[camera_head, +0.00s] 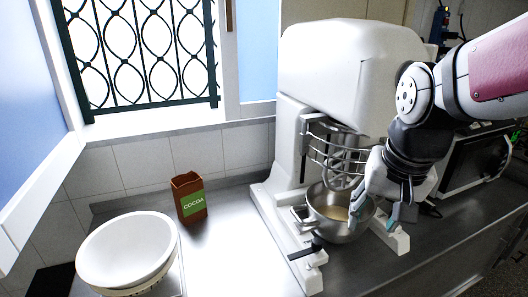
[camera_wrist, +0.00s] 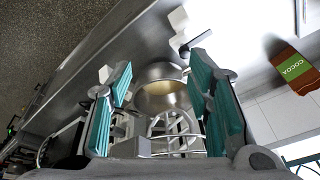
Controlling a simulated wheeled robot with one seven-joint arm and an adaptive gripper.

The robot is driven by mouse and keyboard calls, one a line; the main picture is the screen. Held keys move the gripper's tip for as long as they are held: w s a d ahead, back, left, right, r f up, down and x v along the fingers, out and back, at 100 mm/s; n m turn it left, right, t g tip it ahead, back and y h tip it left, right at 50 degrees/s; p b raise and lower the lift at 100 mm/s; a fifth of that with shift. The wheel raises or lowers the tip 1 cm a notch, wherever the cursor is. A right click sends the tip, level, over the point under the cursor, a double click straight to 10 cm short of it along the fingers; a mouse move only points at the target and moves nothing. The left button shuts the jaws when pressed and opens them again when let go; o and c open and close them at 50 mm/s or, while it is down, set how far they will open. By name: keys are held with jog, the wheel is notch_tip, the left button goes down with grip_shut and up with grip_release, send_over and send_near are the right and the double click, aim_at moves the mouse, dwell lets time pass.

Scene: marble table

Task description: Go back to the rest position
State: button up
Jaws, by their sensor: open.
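My gripper (camera_head: 374,212) is open, at the right side of the metal mixing bowl in the head view, with its fingers pointing down. In the wrist view its two teal-padded fingers (camera_wrist: 165,85) stand apart with nothing held between them. The metal bowl (camera_head: 326,227) sits in the white stand mixer (camera_head: 345,65) and holds something pale. The bowl (camera_wrist: 160,73) also shows beyond and between the fingers in the wrist view. I cannot tell whether a finger touches the bowl's rim.
A wire guard (camera_head: 330,150) and beater hang above the bowl, close to my gripper. A brown cocoa package (camera_head: 189,197) stands left of the mixer. A white bowl (camera_head: 125,250) is at the front left. A microwave-like appliance (camera_head: 475,160) stands behind my arm. The counter between package and mixer is clear.

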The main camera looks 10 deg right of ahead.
jog(key=s+a+r+n+t, duration=0.1)
jog(key=s+a+n, duration=0.1)
jog(key=s, duration=0.2)
jog(key=s+a+r+n+t, duration=0.1)
jog(key=s+a+r+n, duration=0.1)
jog(key=s, duration=0.3)
jog(key=shift+s+a+r+n+y, duration=0.2)
jog(key=shift+a+r+n+y, duration=0.1)
jog(key=shift+a+n, duration=0.1)
dwell(0.6)
